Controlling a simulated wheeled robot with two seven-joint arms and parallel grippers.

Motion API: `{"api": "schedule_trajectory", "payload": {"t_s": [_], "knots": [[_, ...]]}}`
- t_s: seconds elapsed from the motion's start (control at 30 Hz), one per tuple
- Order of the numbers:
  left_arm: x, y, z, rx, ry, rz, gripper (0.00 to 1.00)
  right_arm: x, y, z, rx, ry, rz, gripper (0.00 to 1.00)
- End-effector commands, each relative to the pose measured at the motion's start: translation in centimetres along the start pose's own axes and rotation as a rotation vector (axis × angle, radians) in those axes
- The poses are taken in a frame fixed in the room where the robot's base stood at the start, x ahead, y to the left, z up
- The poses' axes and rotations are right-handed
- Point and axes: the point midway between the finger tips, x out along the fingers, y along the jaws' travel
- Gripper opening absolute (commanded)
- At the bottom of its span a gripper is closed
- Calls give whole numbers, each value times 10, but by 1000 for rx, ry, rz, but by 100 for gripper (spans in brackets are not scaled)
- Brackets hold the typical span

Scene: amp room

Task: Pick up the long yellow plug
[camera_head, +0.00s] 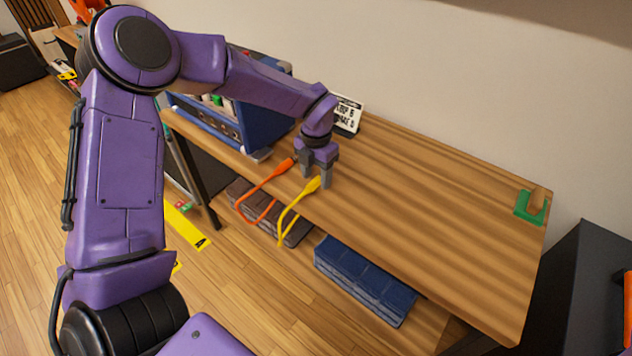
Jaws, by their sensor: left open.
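The long yellow plug (313,184) lies near the front edge of the wooden table, and its yellow cable loops down over the edge. An orange plug (284,166) with an orange cable lies to its left. My left gripper (316,172) points down at the table, open, with its fingers right by the back end of the yellow plug. I cannot tell whether the plug is between the fingers or just in front of them. My right gripper is not in view.
A blue amp-like box (255,118) stands left of my gripper, with a white sign (347,116) behind. A green bracket (531,207) is at the table's right end. The table (430,200) between is clear. Blue boxes (364,280) sit below; a black case (585,300) is right.

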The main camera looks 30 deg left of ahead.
Motion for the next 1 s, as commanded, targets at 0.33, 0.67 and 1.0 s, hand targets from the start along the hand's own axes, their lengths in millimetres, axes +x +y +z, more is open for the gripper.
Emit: {"api": "schedule_trajectory", "payload": {"t_s": [0.33, 0.67, 1.0], "knots": [[12, 1, -1, -3, -1, 0, 47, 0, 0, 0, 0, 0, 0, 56], [12, 2, -1, -3, -1, 0, 0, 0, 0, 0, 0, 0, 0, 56], [-12, 1, 0, -4, -5, -1, 0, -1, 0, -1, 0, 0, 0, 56]]}}
